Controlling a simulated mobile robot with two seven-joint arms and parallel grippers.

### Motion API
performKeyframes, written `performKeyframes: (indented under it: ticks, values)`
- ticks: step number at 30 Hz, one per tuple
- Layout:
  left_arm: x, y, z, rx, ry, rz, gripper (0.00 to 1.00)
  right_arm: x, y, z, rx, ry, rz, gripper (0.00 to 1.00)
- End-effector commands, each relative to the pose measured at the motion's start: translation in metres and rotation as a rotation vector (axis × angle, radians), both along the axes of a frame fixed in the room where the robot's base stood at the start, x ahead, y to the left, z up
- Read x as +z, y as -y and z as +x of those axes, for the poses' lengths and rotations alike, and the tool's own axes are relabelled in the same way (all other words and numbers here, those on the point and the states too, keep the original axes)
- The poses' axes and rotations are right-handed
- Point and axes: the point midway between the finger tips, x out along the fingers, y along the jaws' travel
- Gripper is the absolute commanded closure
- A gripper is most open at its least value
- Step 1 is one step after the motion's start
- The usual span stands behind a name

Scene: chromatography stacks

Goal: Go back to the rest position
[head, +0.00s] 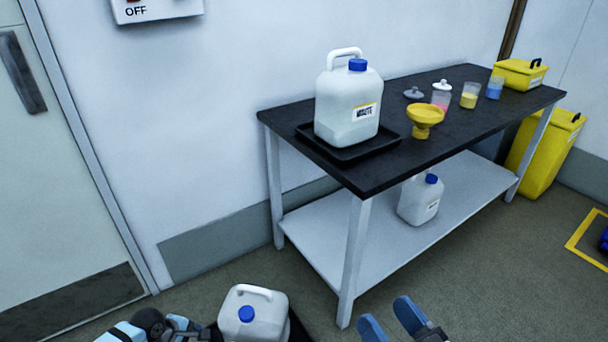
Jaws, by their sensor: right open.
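My right gripper (389,319) shows at the bottom edge, with its two blue fingers apart and nothing between them. It is in front of the table and to the right of a white jug. Parts of my left arm show at the bottom left, but its gripper fingers cannot be seen. The white jug (268,305) with a blue cap stands low at the bottom, between my arms, with a dark edge beside it.
A black-topped table (455,152) holds a large waste jug (346,105) in a black tray (350,155), a yellow funnel (425,119), several small vessels and a yellow box (519,73). A smaller jug (420,200) sits on its lower shelf. A yellow bin (545,155) stands behind. A door is left.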

Motion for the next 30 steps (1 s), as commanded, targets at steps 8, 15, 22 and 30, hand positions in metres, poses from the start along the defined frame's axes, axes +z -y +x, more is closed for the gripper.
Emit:
performKeyframes:
  ticks: [8, 15, 22, 30]
  values:
    - [0.071, 0.07, -0.043, -0.589, 0.606, 0.104, 0.22, 0.0, 0.0, 0.0, 0.0, 0.0, 0.0, 0.36]
    - [0.197, 0.122, -0.099, -1.051, 1.285, 0.433, 0.22, 0.0, 0.0, 0.0, 0.0, 0.0, 0.0, 0.36]
    - [0.288, 0.139, -0.141, -1.215, 1.655, 0.762, 0.22, 0.0, 0.0, 0.0, 0.0, 0.0, 0.0, 0.36]
    - [0.342, 0.154, -0.154, -1.14, 1.813, 0.936, 0.22, 0.0, 0.0, 0.0, 0.0, 0.0, 0.0, 0.36]
